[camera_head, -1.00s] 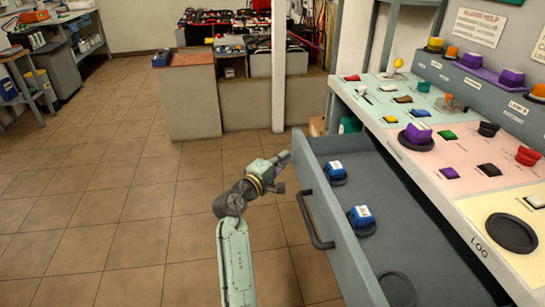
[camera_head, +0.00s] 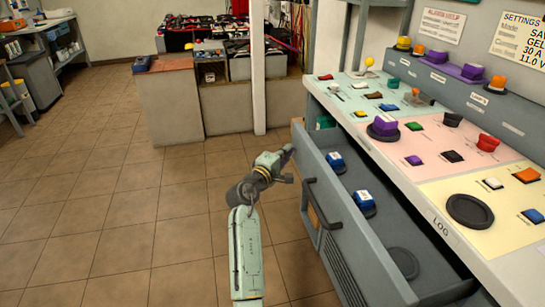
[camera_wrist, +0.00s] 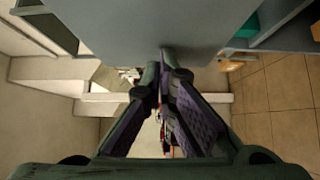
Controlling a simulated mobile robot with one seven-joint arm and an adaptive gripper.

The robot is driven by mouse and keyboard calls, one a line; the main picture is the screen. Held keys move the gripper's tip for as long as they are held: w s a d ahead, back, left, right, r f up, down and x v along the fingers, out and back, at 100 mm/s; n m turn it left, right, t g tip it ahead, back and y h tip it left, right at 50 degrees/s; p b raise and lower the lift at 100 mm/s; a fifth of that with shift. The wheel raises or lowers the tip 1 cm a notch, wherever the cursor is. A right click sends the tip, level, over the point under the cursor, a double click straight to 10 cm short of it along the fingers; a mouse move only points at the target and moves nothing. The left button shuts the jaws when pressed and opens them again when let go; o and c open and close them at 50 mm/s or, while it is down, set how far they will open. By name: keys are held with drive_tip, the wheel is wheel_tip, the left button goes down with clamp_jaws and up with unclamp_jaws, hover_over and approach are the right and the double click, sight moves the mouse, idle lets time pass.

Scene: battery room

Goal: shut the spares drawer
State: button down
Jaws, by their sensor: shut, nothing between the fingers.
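The grey spares drawer (camera_head: 342,232) stands open under the control desk, on the right of the head view. Its front carries a dark bar handle (camera_head: 318,208). My gripper (camera_head: 288,153) is shut and empty, close to the far upper end of the drawer front, left of the handle. In the wrist view, its fingertips (camera_wrist: 167,65) meet beside a grey panel, likely the drawer; whether they touch it is unclear.
The control desk (camera_head: 420,188), with buttons and knobs, overhangs the drawer. A white post (camera_head: 258,70) and a low cabinet (camera_head: 173,105) stand beyond. The tiled floor (camera_head: 120,210) on the left is clear.

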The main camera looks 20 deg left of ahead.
drive_tip(key=w+d, duration=0.3)
drive_tip(key=d, duration=0.1)
drive_tip(key=w+d+p, duration=0.1)
drive_tip(key=w+d, duration=0.2)
drive_tip(key=d, duration=0.2)
drive_tip(key=w+d+p, duration=0.1)
drive_tip(key=w+d, duration=0.2)
drive_tip(key=d, duration=0.2)
drive_tip(key=shift+w+d, duration=0.1)
drive_tip(key=shift+w, duration=0.3)
drive_tip(key=shift+d, duration=0.1)
